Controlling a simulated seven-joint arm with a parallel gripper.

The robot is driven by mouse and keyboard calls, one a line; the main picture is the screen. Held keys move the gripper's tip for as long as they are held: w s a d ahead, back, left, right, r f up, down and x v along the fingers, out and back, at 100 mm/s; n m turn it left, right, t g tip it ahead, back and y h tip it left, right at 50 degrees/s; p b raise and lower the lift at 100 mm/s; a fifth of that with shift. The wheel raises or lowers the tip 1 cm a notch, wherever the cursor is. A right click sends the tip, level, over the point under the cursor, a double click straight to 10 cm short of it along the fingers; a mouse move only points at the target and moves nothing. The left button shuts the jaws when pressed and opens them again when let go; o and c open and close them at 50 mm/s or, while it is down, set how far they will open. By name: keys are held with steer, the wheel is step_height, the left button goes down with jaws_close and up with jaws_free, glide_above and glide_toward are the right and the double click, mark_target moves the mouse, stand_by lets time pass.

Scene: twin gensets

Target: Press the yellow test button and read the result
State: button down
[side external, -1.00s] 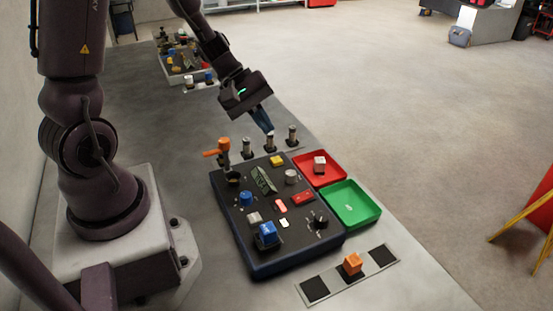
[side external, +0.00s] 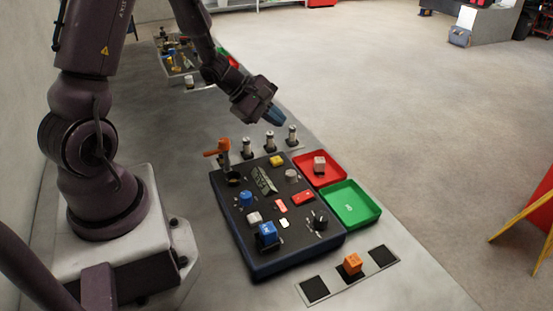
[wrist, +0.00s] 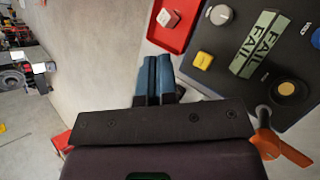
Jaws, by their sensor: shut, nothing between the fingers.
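The yellow button (side external: 276,160) sits near the far edge of the dark panel (side external: 262,262). It also shows in the wrist view (wrist: 203,60), uncovered. Beside it is a pale green display (side external: 263,180); in the wrist view the display (wrist: 258,43) reads FAIL on two lines. My gripper (side external: 280,122) has blue fingers, closed together and empty. It is in the air beyond the panel's far edge, apart from the button. In the wrist view its fingertips (wrist: 156,58) lie left of the button.
Several metal posts (side external: 269,141) stand behind the panel. An orange-handled lever (side external: 217,153) is at its far left corner. A red tray (side external: 335,173) with a whitish block and a green tray (side external: 352,216) lie right. An orange cube (side external: 352,263) sits on a strip in front.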

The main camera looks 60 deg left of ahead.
mark_target(276, 161)
steer(key=shift+f, duration=4.1)
steer(key=shift+f, duration=0.1)
steer(key=shift+f, duration=0.3)
steer(key=shift+f, duration=0.45)
steer(key=shift+r, duration=0.9)
steer(key=shift+r, duration=2.5)
